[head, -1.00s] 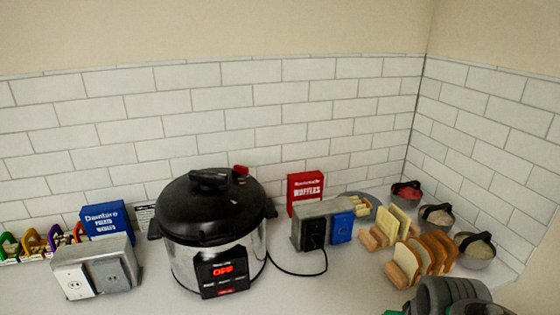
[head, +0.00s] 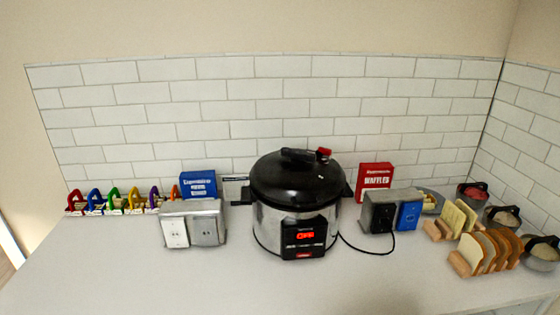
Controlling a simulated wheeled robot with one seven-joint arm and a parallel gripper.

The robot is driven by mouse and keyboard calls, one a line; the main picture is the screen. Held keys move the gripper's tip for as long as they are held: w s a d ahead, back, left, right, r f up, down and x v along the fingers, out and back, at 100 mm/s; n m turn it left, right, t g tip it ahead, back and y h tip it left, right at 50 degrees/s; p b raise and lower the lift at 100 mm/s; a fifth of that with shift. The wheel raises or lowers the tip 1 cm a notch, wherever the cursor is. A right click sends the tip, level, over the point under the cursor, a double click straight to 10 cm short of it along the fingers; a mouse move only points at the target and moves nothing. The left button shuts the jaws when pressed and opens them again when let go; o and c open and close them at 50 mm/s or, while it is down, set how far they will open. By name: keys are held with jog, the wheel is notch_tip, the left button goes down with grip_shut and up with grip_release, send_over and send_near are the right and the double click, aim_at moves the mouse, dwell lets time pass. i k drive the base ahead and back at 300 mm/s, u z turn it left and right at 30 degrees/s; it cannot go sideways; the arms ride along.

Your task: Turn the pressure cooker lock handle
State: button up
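The pressure cooker (head: 272,228) stands upright on the white counter in the middle of the head view. It has a black lid (head: 290,182), a steel body and a front panel with a red lit display. A black handle (head: 301,155) lies across the top of the lid. A small red-tipped part (head: 323,153) sits just right of it at the lid's back; I cannot tell which one is the lock. A black cord runs from the cooker to the right outlet box. My gripper is not in view.
A grey outlet box (head: 206,232) and blue box (head: 198,184) stand left of the cooker. Another outlet box (head: 381,217) and red box (head: 375,175) stand right. Bread racks (head: 490,252) and bowls fill the right corner. The counter front (head: 180,285) is clear.

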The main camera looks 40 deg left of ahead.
aim_at(299, 158)
jog(key=u, duration=1.35)
